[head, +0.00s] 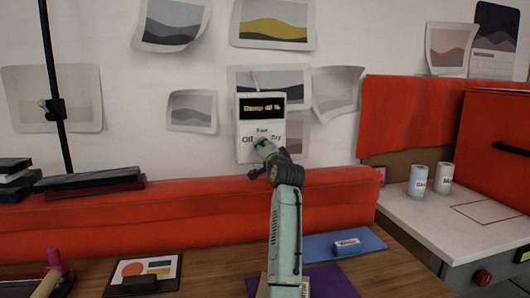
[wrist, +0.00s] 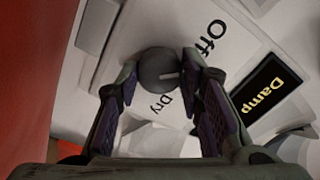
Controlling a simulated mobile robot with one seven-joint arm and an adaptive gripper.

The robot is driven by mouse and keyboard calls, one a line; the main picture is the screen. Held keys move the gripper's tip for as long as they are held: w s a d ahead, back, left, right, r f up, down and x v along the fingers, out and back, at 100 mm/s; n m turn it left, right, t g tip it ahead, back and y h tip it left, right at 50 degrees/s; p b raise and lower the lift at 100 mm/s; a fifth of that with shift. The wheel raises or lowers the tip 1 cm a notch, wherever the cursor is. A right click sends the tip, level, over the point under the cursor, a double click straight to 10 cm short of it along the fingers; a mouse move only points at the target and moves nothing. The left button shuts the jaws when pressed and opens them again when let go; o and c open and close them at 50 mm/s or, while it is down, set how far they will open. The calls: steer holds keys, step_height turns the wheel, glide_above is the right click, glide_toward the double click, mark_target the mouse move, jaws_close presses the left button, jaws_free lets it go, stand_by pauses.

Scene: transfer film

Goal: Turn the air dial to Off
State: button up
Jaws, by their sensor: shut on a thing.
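The air dial (wrist: 158,68) is a round dark grey knob with a pale pointer line, on a white wall panel (head: 247,112). In the wrist view the words Off and Dry stand on either side of it. The pointer line faces roughly toward the panel's display, between those two words. My gripper (wrist: 160,66) is shut on the dial, one finger on each side. In the head view my gripper (head: 263,145) reaches the lower part of the panel and hides most of the dial. The display (head: 263,105) shows yellow text, which reads Damp in the wrist view.
Prints (head: 275,22) hang on the wall around the panel. A red padded ledge (head: 130,222) runs below it, above a wooden bench. Dark flat boxes (head: 90,180) lie on the left. Two labelled cans (head: 418,180) stand on the white counter at right.

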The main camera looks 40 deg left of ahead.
steer(key=shift+r+n, duration=0.1)
steer(key=shift+n, duration=1.6)
steer(key=o, duration=1.2)
steer(key=shift+c, duration=0.2)
steer(key=v, duration=1.2)
steer(key=shift+s, duration=0.1)
